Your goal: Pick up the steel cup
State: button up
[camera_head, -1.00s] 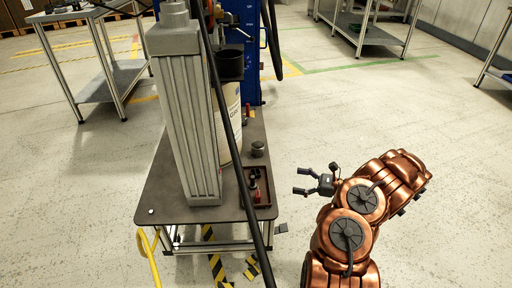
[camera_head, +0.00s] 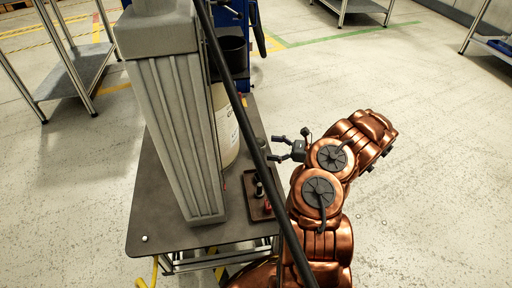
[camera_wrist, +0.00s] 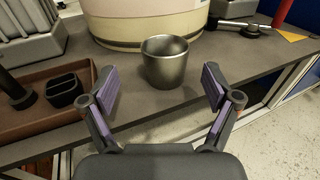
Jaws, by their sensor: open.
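The steel cup (camera_wrist: 166,62) stands upright on the dark table top (camera_wrist: 215,75), close to the table's edge, in the wrist view. My gripper (camera_wrist: 167,95) is open, its two fingers spread to the left and right of the cup, which is ahead of the fingertips. Nothing is held. In the head view my gripper (camera_head: 276,147) points left at the table's right edge. There the cup is mostly hidden behind a dark pole and hard to make out.
A brown tray (camera_wrist: 35,100) with a black holder (camera_wrist: 64,90) lies left of the cup. A large cream drum (camera_wrist: 145,22) stands behind it. A dark pole (camera_head: 246,125) crosses the head view. A grey ribbed column (camera_head: 172,125) stands on the table. Floor to the right is open.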

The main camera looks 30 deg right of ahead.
aim_at(258, 144)
jog(key=shift+r+b+x, duration=0.15)
jog(key=shift+b+x, duration=0.45)
jog(key=shift+x, duration=0.85)
jog(key=shift+r+b+x, duration=0.1)
jog(key=shift+b+x, duration=0.5)
jog(key=shift+x, duration=0.9)
jog(key=shift+w+d, duration=0.15)
jog(key=shift+d, duration=0.1)
jog(key=shift+c, duration=0.3)
jog(key=c, duration=1.2)
